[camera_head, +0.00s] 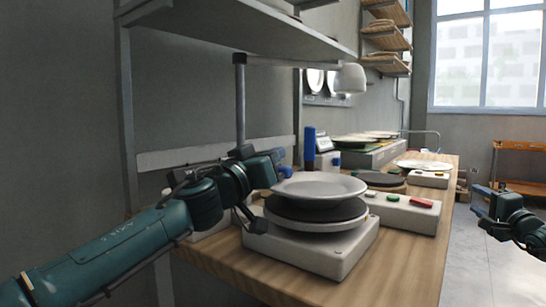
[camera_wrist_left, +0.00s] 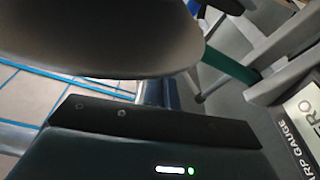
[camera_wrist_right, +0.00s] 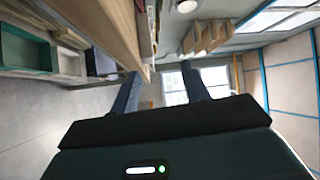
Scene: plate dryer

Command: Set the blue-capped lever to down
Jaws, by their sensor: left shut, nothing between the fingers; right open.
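The blue-capped lever (camera_head: 310,142) stands upright behind the white plate in the head view. Its lower end is hidden by the plate and the device. My left gripper (camera_head: 284,160) is shut and empty, just left of the lever, with its blue fingers near the plate's far left rim. I cannot tell whether they touch the lever. In the left wrist view its fingers (camera_wrist_left: 155,92) are partly hidden under a large pale round surface. My right gripper (camera_head: 481,191) is open and empty, off the bench's right side; its spread fingers show in the right wrist view (camera_wrist_right: 165,90).
A white plate (camera_head: 318,185) sits on the dark turntable of a white base (camera_head: 310,248) in front. A control box (camera_head: 405,213) with red and green buttons stands to its right. A shelf (camera_head: 235,32) overhangs the bench. A gauge label (camera_wrist_left: 300,130) shows in the left wrist view.

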